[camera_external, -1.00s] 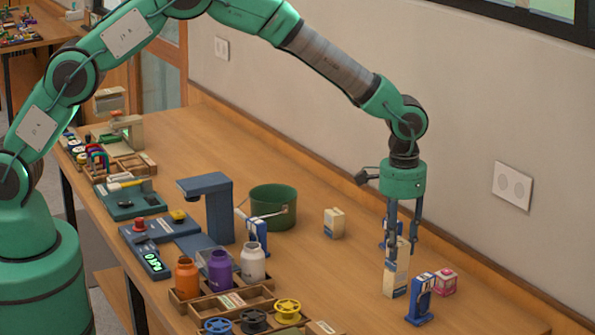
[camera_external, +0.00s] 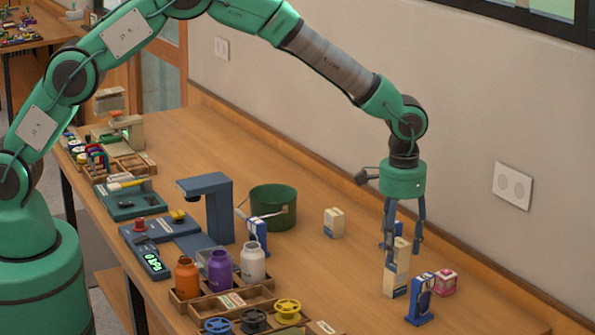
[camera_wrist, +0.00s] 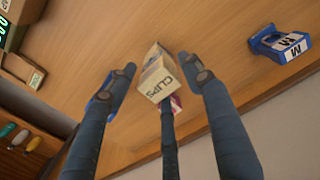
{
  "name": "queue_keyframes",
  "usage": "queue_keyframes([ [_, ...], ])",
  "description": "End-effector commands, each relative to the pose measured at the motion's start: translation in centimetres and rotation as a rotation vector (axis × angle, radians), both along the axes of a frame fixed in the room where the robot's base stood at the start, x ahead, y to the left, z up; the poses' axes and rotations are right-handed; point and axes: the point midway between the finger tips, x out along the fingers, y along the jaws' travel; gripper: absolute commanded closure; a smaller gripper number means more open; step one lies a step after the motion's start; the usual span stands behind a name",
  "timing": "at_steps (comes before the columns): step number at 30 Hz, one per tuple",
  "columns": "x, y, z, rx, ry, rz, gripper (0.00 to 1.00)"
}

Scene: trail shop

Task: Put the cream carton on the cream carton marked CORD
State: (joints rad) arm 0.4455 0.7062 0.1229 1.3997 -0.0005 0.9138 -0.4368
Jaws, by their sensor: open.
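A cream carton marked CLIPS (camera_wrist: 160,79) stands between my fingers in the wrist view. In the external view this upper cream carton (camera_external: 401,252) appears to stand upright on a lower cream carton (camera_external: 393,284) with a blue patch, near the wall side of the table. The word CORD cannot be read in either view. My gripper (camera_external: 404,256) points down around the upper carton, fingers open with a gap visible beside it; it also shows in the wrist view (camera_wrist: 163,78). Another cream carton (camera_external: 334,223) stands alone farther left.
A blue item (camera_external: 420,300) and a pink box (camera_external: 445,283) stand close right of the stack. Another blue item (camera_external: 388,236) is partly hidden behind my fingers. A green bucket (camera_external: 272,214) and a tray with bottles (camera_external: 252,263) are to the left.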

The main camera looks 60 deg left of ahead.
Motion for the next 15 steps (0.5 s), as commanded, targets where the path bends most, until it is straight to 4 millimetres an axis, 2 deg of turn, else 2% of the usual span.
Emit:
queue_keyframes([
  [8, 0.1, -0.1, 2.8, -0.001, -0.003, 0.000, 0.49],
  [15, 0.1, 0.0, 6.7, -0.001, -0.002, 0.000, 0.49],
])
